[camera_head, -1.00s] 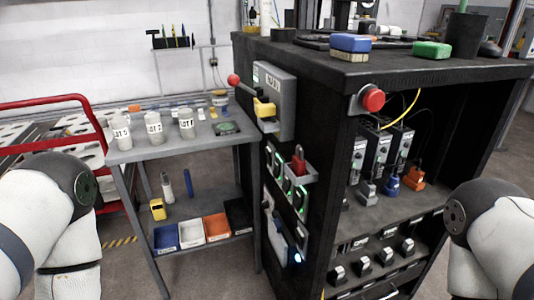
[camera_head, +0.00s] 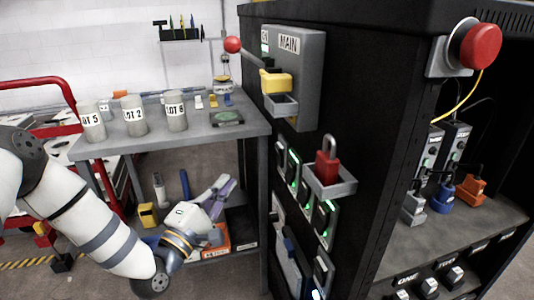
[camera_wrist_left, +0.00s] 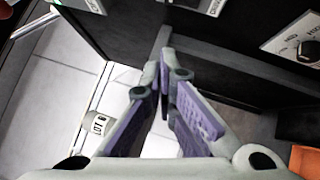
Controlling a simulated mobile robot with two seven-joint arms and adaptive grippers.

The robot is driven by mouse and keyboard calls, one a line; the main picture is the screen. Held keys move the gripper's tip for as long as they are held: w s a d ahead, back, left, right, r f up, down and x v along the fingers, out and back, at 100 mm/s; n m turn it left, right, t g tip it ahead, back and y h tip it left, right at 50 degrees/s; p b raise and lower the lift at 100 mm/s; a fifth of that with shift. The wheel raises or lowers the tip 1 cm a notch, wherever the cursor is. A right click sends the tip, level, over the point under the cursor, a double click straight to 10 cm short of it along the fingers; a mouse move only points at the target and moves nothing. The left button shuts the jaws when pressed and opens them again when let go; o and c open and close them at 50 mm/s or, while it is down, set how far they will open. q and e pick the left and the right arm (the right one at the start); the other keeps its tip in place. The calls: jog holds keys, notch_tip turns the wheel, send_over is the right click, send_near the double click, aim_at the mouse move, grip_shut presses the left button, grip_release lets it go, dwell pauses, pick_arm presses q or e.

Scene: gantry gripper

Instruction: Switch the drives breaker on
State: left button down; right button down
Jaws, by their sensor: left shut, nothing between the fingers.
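My left gripper (camera_head: 222,192), with purple finger pads, is shut and empty. It is in front of the grey bench's lower shelf, left of the black cabinet and apart from its switches. In the left wrist view its fingers (camera_wrist_left: 164,80) meet at the tips. The cabinet side carries several switch units, some with green lights (camera_head: 293,170); another unit (camera_head: 322,270) sits lower. Their small labels are unreadable, so I cannot tell which is the drives breaker. A grey MAIN box (camera_head: 300,60) has a red-knobbed lever (camera_head: 232,45). The left wrist view shows a black rotary knob (camera_wrist_left: 308,48).
A red padlock (camera_head: 327,168) stands in a small tray projecting from the cabinet side. A yellow block (camera_head: 276,82) sits below MAIN. A red emergency button (camera_head: 481,46) is at the cabinet corner. Labelled cups (camera_head: 134,115) stand on the bench (camera_head: 190,140). A red cart (camera_head: 40,85) is left.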

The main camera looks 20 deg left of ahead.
aim_at(279, 156)
pick_arm(q)
jog(key=d+x, duration=0.3)
jog(key=x, duration=0.9)
jog(key=shift+r, duration=0.3)
jog(key=shift+w, duration=0.1)
